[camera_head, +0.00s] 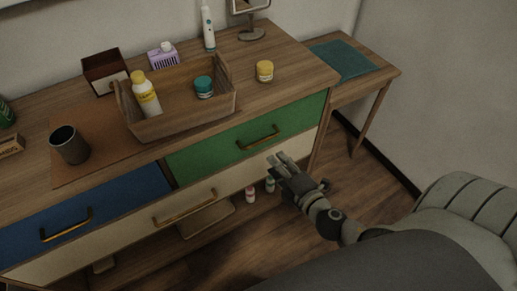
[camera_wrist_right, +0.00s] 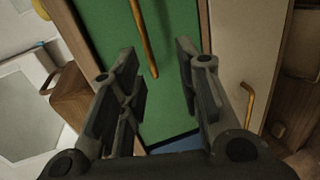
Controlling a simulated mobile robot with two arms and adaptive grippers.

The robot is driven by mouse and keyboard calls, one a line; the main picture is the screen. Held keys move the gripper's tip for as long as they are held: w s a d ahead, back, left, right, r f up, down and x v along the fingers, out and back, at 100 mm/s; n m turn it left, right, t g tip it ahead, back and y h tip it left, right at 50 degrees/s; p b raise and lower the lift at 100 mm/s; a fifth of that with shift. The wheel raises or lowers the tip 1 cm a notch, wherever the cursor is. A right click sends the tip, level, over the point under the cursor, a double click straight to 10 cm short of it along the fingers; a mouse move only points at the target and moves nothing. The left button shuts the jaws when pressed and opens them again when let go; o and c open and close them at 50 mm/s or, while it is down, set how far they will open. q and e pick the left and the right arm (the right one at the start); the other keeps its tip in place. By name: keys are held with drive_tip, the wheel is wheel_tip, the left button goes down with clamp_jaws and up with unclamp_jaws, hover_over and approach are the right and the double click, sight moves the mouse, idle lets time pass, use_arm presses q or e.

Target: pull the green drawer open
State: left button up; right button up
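The green drawer (camera_head: 215,150) is at the right of the dresser's upper row. Its front looks flush with the dresser. Its brass handle (camera_head: 258,138) runs across the front. My right gripper (camera_head: 279,161) is below and right of the handle, in front of the dresser, apart from the handle. In the right wrist view my right gripper (camera_wrist_right: 158,62) is open and empty. The green drawer front (camera_wrist_right: 172,100) fills the space beyond its fingers, and the handle (camera_wrist_right: 143,38) shows between and above the fingertips. My left gripper is out of view.
A blue drawer (camera_head: 95,203) is at the left, and a cream drawer (camera_head: 215,190) runs below both. A wooden basket (camera_head: 185,122) with bottles, a dark cup (camera_head: 69,146) and a yellow-lidded jar (camera_head: 265,71) stand on top. A side table (camera_head: 385,72) stands at right.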

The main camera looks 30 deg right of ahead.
sight(259, 141)
drive_tip(key=x, duration=0.3)
drive_tip(key=r+p+x, duration=0.1)
drive_tip(key=x, duration=0.3)
drive_tip(key=r+x, duration=0.1)
drive_tip(key=x, duration=0.2)
drive_tip(key=shift+w+a+f+p, duration=0.1)
drive_tip(key=shift+w+a+p, duration=0.25)
drive_tip(key=shift+w, duration=0.15)
drive_tip(key=shift+c, duration=0.5)
clamp_jaws()
